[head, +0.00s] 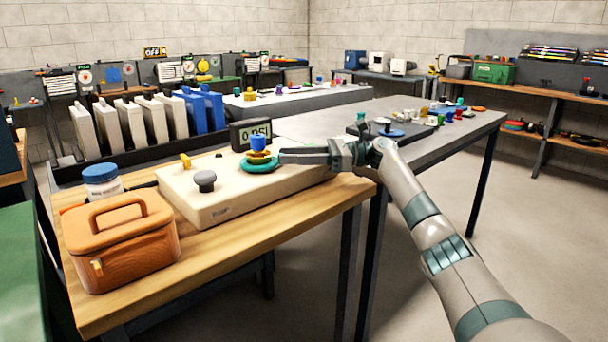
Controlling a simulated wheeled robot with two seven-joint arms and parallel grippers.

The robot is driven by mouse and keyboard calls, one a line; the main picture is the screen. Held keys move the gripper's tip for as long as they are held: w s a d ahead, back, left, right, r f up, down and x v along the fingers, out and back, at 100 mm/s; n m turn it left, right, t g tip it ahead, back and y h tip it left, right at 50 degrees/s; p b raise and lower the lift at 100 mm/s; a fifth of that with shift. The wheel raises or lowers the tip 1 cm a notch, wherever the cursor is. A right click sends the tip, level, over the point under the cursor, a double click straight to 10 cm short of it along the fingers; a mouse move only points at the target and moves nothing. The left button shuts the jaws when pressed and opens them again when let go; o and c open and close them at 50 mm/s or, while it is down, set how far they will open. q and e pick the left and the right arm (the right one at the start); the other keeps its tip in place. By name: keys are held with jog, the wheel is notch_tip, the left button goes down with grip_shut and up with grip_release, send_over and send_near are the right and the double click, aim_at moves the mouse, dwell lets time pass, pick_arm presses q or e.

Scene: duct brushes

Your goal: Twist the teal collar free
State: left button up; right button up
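The teal collar (260,166) is a flat ring on the cream panel box (245,196), around the base of a yellow and blue fitting (258,145) that stands upright. My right gripper (284,156) reaches in from the right, its grey fingers level and their tips right beside the collar and fitting. The fingers overlap in this view, so I cannot tell their gap or whether they touch the collar. My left gripper is not in view.
A dark knob (205,181) and a small yellow part (185,160) are on the box. A display reading "0 PSI" (251,134) stands behind. An orange case (122,243) and a blue-lidded jar (102,181) stand left on the wooden table (230,250). A grey table (330,122) with small parts lies beyond.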

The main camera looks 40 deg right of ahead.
jog(key=shift+s+t, duration=0.15)
jog(key=shift+t, duration=0.15)
jog(key=shift+s+a+m+t+h+p, duration=0.4)
jog(key=shift+m+t+h+p, duration=0.1)
jog(key=shift+m+t+h, duration=0.25)
jog(key=m+t+h+p, duration=0.1)
jog(key=s+t+h+p, duration=0.1)
jog(key=shift+a+r+m+p, duration=0.15)
jog(key=shift+a+m+p, duration=0.15)
jog(key=shift+a+m, duration=0.1)
jog(key=a+m+t+h+p, duration=0.1)
jog(key=a+m+h+p, duration=0.1)
jog(key=p, duration=0.8)
jog(key=s+a+m+t+h+p, duration=0.1)
jog(key=a+m+h+p, duration=0.1)
jog(key=h+p, duration=0.4)
jog(key=s+a+m+t+h+p, duration=0.1)
jog(key=m+h+p, duration=0.3)
jog(key=p, duration=0.9)
jog(key=shift+s+a+r+m+t+h+p, duration=0.15)
jog(key=shift+s+a+m+t+h+p, duration=0.05)
jog(key=shift+a+m+t+h+p, duration=0.2)
jog(key=s+a+b, duration=0.1)
jog(key=s+b, duration=0.1)
jog(key=s, duration=1.2)
jog(key=shift+s+f, duration=0.3)
jog(key=shift+s, duration=0.05)
